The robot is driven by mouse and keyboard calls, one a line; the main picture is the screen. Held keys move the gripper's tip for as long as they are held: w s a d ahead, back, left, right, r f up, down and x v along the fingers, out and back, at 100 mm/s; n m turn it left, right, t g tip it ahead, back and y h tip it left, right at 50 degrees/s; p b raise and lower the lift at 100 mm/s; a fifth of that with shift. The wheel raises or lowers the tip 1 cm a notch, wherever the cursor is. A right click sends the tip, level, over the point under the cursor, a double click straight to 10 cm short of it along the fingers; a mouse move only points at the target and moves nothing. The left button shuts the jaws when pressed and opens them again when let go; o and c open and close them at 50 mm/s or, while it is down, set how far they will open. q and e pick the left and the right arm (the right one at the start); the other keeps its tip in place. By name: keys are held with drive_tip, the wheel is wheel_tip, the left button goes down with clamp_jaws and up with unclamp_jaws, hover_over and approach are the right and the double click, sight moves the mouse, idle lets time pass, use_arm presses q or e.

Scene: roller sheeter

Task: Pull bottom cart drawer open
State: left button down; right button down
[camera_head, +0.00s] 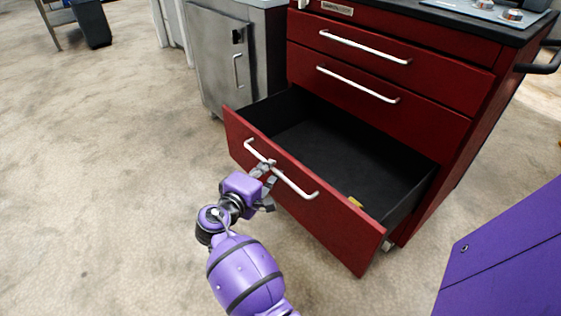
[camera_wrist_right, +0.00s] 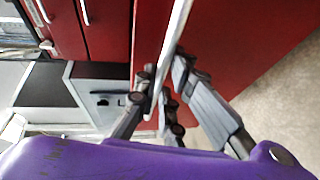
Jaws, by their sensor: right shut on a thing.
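The red cart (camera_head: 470,75) stands at the upper right with two upper drawers shut. In the right wrist view the fingers (camera_wrist_right: 160,100) sit around the handle (camera_wrist_right: 172,50), in front of the red drawer face. My left gripper is not in view.
A grey metal cabinet (camera_head: 215,65) stands left of the cart, just behind the open drawer. A dark bin (camera_head: 92,25) is far off at the upper left. Beige floor (camera_head: 100,180) is clear on the left and in front.

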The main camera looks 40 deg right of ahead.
drive_tip(key=shift+a+r, duration=0.1)
drive_tip(key=shift+a, duration=0.95)
drive_tip(key=c, duration=1.9)
unclamp_jaws()
drive_tip(key=shift+s, duration=0.1)
drive_tip(key=shift+o, duration=0.2)
drive_tip(key=v, duration=1.2)
